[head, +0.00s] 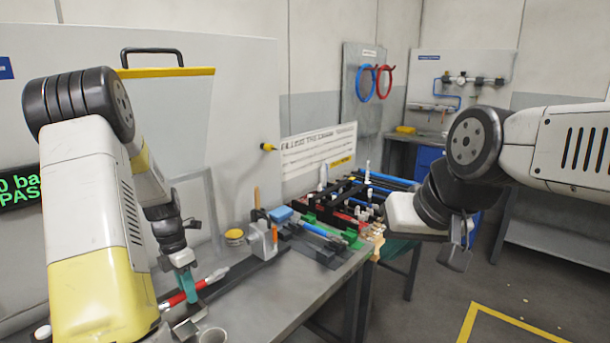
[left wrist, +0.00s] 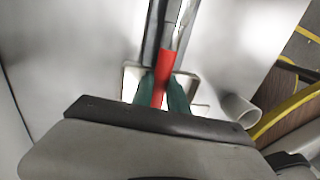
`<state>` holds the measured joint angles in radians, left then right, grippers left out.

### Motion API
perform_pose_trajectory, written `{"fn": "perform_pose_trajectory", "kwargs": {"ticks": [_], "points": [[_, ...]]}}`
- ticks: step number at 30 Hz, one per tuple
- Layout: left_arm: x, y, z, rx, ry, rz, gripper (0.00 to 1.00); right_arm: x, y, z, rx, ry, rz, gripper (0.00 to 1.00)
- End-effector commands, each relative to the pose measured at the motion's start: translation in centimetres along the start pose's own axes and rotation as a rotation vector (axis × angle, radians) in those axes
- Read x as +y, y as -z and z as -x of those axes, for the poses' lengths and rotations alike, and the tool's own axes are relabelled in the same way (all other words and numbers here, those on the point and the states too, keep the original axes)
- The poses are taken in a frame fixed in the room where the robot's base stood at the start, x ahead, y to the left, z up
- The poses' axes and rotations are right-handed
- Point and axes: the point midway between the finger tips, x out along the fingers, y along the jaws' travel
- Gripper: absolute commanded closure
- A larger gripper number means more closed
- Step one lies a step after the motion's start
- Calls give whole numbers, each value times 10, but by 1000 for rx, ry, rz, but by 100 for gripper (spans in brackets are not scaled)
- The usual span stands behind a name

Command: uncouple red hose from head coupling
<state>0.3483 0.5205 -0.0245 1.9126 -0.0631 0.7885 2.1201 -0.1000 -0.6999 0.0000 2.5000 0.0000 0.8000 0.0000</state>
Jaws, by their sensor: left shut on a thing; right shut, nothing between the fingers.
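The red hose (head: 173,300) lies low at the bench's left end in the head view, with a silvery end piece (head: 214,275) toward the upper right. My left gripper (head: 187,290) points down with green fingers shut on the hose. In the left wrist view the red hose (left wrist: 164,70) runs up between the green fingers (left wrist: 160,98), with a silvery part (left wrist: 186,25) beyond it. Whether that part is the head coupling, and whether it is joined, I cannot tell. My right gripper (head: 462,250) is shut and empty, to the right of the bench, far from the hose.
A dark rail (head: 240,280) runs along the bench (head: 300,310) beside the hose. A grey cup (head: 212,335) stands close to my left gripper. A grey block (head: 262,238), a yellow roll (head: 234,236) and a rack of hoses (head: 375,185) stand farther back. The front bench top is clear.

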Motion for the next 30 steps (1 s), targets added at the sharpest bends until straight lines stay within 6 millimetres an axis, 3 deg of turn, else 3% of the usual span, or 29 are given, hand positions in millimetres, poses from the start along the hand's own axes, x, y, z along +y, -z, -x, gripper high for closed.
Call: {"fn": "perform_pose_trajectory", "kwargs": {"ticks": [1, 4, 30], "points": [[0, -12, 8, -19, -12, -10, 100, 0, 0, 0, 0, 0, 0, 100], [-1, -12, 14, -20, -14, -11, 100, 0, 0, 0, 0, 0, 0, 100], [-10, -6, 65, -10, -7, -4, 100, 0, 0, 0, 0, 0, 0, 100]]}}
